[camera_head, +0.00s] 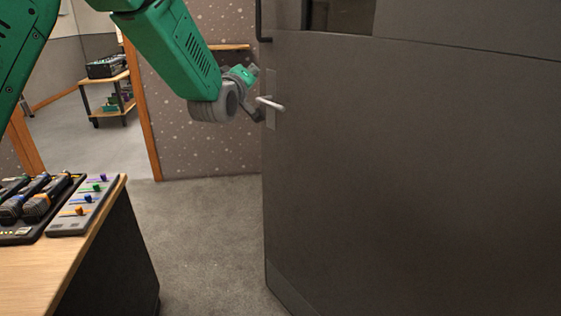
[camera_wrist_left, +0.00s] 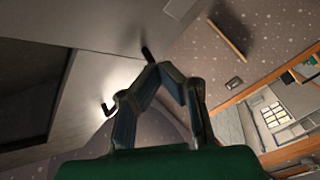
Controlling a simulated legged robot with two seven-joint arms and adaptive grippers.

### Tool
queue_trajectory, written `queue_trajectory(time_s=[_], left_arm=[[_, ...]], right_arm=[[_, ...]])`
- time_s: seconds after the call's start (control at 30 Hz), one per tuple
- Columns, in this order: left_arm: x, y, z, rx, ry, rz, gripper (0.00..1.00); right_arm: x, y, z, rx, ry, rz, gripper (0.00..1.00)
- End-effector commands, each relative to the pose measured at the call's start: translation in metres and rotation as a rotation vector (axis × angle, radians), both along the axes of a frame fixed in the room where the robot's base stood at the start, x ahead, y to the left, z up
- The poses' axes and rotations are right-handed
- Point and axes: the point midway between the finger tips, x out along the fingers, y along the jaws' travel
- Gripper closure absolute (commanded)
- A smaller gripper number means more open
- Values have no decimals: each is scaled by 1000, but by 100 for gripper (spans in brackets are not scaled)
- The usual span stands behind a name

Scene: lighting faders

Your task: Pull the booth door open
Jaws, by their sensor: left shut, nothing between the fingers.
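The booth door (camera_head: 420,170) is a large dark grey panel filling the right of the head view, with a window near its top. Its left edge stands clear of the speckled wall behind. A light metal lever handle (camera_head: 271,104) sits on a plate near that edge. My left gripper (camera_head: 256,114) is at the lever, on its left side; I cannot tell if they touch. In the left wrist view its fingers (camera_wrist_left: 160,68) meet at the tips, with nothing seen between them, in front of the door (camera_wrist_left: 105,25). My right gripper is out of view.
A wooden desk (camera_head: 100,235) with a fader panel (camera_head: 85,208) stands at the lower left. A dark vertical pull bar (camera_head: 259,22) is higher on the door edge. A shelf cart (camera_head: 108,95) stands in the far room. Carpet (camera_head: 205,235) between desk and door is clear.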

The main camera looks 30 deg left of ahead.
Motion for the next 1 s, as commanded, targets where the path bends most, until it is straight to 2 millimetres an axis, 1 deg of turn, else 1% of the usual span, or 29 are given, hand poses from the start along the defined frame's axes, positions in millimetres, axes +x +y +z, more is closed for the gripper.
queue_trajectory(time_s=[0.03, 0.17, 0.2, 0.27, 0.3, 0.4, 0.5, 0.6, 0.77, 0.87, 1.0], left_arm=[[0, -8, -35, -63, -12, 3, 100], [-2, -18, -83, -229, -45, 22, 100], [-3, -21, -99, -280, -54, 28, 100], [-5, -22, -122, -358, -68, 39, 100], [-6, -23, -136, -410, -78, 46, 100], [-8, -27, -167, -522, -98, 63, 100], [-10, -30, -189, -610, -114, 79, 100], [-12, -34, -200, -665, -124, 88, 100], [-10, -40, -202, -693, -131, 94, 100], [-1, -40, -201, -690, -131, 93, 100], [22, -31, -202, -689, -131, 93, 100]], right_arm=[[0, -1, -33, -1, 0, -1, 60], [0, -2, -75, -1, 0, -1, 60], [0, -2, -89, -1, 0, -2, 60], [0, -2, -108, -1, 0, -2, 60], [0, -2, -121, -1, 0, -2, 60], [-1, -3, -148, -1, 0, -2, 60], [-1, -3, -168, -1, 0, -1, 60], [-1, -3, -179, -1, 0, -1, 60], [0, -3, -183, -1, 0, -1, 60], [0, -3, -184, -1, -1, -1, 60], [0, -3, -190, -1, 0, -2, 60]])
